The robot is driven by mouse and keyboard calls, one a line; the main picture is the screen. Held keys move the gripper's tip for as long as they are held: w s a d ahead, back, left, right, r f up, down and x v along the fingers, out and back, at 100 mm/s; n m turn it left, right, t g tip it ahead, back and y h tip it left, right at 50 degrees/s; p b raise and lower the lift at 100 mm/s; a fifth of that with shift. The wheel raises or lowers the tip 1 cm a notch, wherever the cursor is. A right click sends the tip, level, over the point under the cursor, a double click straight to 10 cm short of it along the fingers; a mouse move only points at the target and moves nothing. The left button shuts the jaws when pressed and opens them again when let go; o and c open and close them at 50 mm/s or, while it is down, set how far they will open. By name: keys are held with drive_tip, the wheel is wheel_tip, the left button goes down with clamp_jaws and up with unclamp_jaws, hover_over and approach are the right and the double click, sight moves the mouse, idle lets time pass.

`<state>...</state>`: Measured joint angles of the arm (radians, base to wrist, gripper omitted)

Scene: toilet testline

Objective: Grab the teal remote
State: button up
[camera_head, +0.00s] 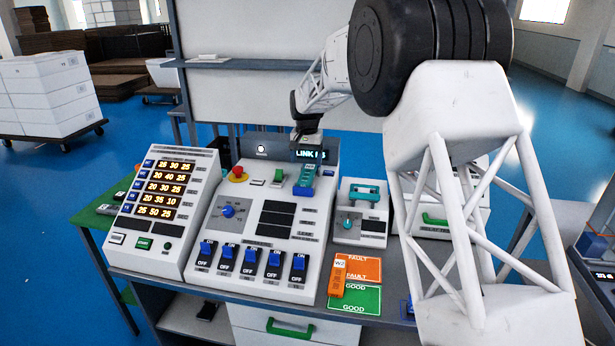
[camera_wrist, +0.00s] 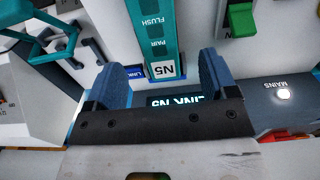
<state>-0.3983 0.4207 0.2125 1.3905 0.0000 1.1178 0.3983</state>
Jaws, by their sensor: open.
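The teal remote (camera_head: 307,174) lies on the sloped face of the large white console, just below the small LINK display. In the wrist view the remote (camera_wrist: 161,32) bears FLUSH and PAIR markings and a white N5 label at its near end. My gripper (camera_wrist: 163,76) is open and empty; its two blue fingers stand to either side of the N5 end. I cannot tell how far above the console the fingertips are. In the head view my gripper (camera_head: 307,139) is over the console's top edge, its fingers mostly hidden.
A green switch (camera_head: 279,175) and a red button (camera_head: 238,173) sit left of the remote. A smaller white box with a teal handle (camera_head: 364,189) stands to the right. An orange device (camera_head: 341,277) lies on the FAULT/GOOD cards. The LINK display (camera_head: 311,156) is close by.

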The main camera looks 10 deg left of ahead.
sight(307, 173)
drive_tip(key=shift+f, duration=0.15)
drive_tip(key=shift+d+f, duration=0.1)
drive_tip(key=shift+f, duration=2.4)
drive_tip(key=shift+c, duration=0.3)
drive_tip(key=c, duration=1.1)
drive_tip(key=shift+o, duration=0.2)
drive_tip(key=shift+r, duration=0.1)
drive_tip(key=shift+r, duration=1.7)
drive_tip(key=s+d, duration=0.3)
drive_tip(key=s, duration=0.4)
drive_tip(key=s+d+r, duration=0.1)
drive_tip(key=s+d, duration=0.2)
drive_tip(key=s, duration=0.4)
drive_tip(key=shift+s+r, duration=0.25)
drive_tip(key=shift+s, duration=0.15)
